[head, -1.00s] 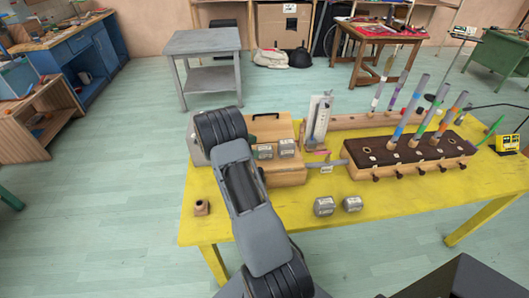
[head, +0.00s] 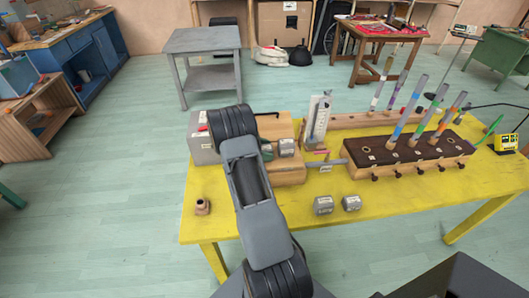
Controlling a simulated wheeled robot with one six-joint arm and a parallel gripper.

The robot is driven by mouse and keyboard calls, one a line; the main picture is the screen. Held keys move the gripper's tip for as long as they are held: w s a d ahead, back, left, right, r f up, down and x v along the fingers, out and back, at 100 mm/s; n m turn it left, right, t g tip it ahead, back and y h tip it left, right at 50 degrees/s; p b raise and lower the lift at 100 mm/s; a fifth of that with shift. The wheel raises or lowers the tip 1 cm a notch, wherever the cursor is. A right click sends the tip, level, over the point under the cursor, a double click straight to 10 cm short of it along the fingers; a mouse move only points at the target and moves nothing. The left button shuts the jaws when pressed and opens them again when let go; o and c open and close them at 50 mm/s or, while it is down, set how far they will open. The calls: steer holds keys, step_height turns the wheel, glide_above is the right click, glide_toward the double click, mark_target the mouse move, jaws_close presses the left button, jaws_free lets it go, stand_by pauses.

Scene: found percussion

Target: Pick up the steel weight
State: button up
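Two small grey metal blocks with pale labels stand on the yellow table: a left block (head: 323,205) and a right block (head: 351,203). Another grey labelled block (head: 286,147) sits on the wooden box (head: 288,174), and part of one more shows beside my arm. The labels are too small to read, so I cannot tell which block is the steel weight. My dark grey arm reaches up over the table's left part and covers part of the wooden box. My gripper is hidden behind the arm.
A dark-topped wooden rack (head: 410,155) with coloured tubes stands on the right of the yellow table (head: 290,225). A grey box (head: 201,148) is left of my arm. A small brown fitting (head: 203,206) stands near the left edge. The table's front strip is mostly clear.

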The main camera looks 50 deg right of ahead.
steer(key=c, duration=1)
steer(key=shift+r, duration=0.1)
